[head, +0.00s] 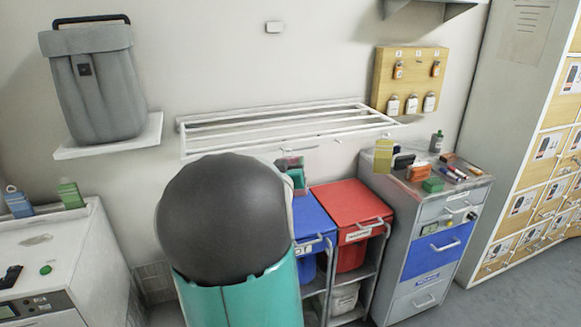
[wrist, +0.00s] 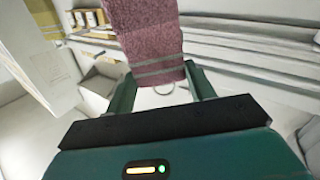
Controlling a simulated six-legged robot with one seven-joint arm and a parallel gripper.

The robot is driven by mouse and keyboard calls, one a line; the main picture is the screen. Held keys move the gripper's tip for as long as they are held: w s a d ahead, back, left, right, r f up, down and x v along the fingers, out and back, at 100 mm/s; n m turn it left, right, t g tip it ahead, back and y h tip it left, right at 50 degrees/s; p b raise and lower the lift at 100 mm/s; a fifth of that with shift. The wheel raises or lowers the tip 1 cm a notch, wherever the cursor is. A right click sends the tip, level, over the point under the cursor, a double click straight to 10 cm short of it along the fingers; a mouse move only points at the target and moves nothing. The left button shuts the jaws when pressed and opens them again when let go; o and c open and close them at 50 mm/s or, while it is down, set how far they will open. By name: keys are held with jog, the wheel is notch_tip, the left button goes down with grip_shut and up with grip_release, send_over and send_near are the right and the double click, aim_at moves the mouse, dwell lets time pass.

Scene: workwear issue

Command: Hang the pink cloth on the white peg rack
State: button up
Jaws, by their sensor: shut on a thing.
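The pink cloth (wrist: 150,35) has pale stripes near its lower edge and a small ring below it. In the wrist view it stands between the two fingers of my gripper (wrist: 160,76), which is shut on it. The white rack (head: 285,125) is fixed to the wall in the head view, with long bars and small pegs along its lower edge. My arm hides most of the gripper and cloth in the head view. White rails (wrist: 245,42) lie beyond the cloth in the wrist view, apparently part of the rack.
A yellow cloth (head: 383,156) hangs below the rack's right end. Blue (head: 313,219) and red (head: 349,204) bins stand below. A grey drawer cabinet (head: 408,248) with small items on top is to the right. A grey bag (head: 97,90) sits on a shelf at left.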

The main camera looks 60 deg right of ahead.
jog(key=shift+w+d, duration=0.8)
jog(key=shift+d, duration=0.05)
jog(key=shift+w+d+f, duration=0.35)
jog(key=shift+w+d, duration=0.1)
jog(key=shift+w, duration=0.05)
jog(key=o, duration=0.9)
jog(key=shift+o, duration=0.2)
jog(key=v, duration=1.3)
jog(key=shift+a, duration=0.35)
